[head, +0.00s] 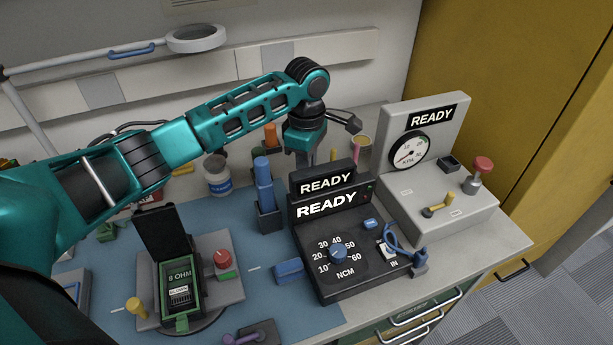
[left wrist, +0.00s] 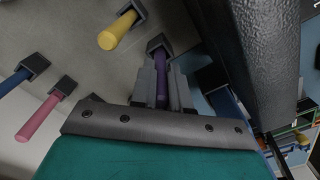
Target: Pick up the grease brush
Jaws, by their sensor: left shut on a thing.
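My left gripper (head: 303,158) reaches down behind the black READY boxes, and its fingertips are partly hidden there in the head view. In the left wrist view, the left gripper (left wrist: 161,82) is shut on a slim purple handle (left wrist: 161,92) with a dark square block at its far end. I cannot tell whether the handle is clear of the surface, nor from its shape whether it is the grease brush. Similar handles with dark square ends stand apart from it: a yellow one (left wrist: 117,31), a pink one (left wrist: 38,118) and a blue one (left wrist: 12,82). My right gripper is not in view.
A black tester with a dial (head: 338,252) stands directly in front of the left gripper. A grey gauge unit (head: 440,190) stands to the right. A green-screened device (head: 180,285) sits front left.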

